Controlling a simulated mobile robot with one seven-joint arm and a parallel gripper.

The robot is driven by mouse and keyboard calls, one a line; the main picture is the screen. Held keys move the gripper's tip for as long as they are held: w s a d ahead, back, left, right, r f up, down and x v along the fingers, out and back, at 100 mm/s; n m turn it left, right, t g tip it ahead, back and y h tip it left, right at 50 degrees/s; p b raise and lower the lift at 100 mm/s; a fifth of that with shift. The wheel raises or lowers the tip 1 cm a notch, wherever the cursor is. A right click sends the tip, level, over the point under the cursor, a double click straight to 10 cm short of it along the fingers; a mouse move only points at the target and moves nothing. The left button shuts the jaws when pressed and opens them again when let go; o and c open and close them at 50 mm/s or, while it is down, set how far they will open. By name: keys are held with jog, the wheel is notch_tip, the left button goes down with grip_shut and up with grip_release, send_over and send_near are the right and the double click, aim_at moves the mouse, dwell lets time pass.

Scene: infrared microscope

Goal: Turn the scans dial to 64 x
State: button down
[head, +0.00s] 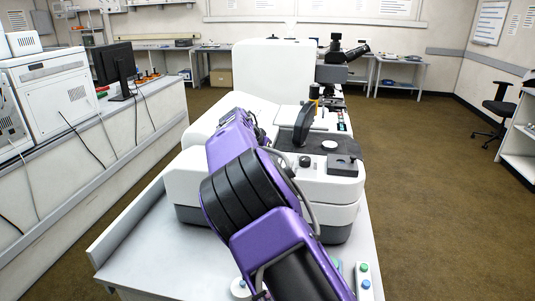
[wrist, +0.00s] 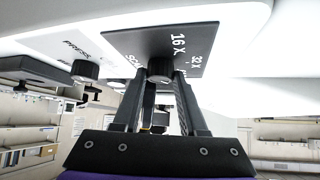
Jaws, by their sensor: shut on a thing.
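The scans dial (wrist: 160,64) is a small dark round knob on a black label plate (wrist: 130,42) of the white microscope body. The plate shows "16 X", "32 X" and part of the word "SCANS"; the rest is covered. My gripper (wrist: 159,74) has its fingers on either side of the dial and is shut on it. I cannot read where the dial points. In the head view my purple arm reaches over the white microscope (head: 270,68), and its end and the dial are hidden behind the arm.
A second dark knob (wrist: 86,70) labelled "PRESS..." sits left of the plate in the wrist view, close to my fingers. A black box (head: 342,165) and an upright black part (head: 303,124) stand on the microscope. Open floor (head: 430,180) lies to the right.

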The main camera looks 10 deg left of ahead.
jog(key=shift+m, duration=0.4)
jog(key=shift+c, duration=2.2)
grip_release()
jog(key=a+b+v, duration=0.1)
jog(key=v, duration=1.6)
jog(key=shift+d+r, duration=0.1)
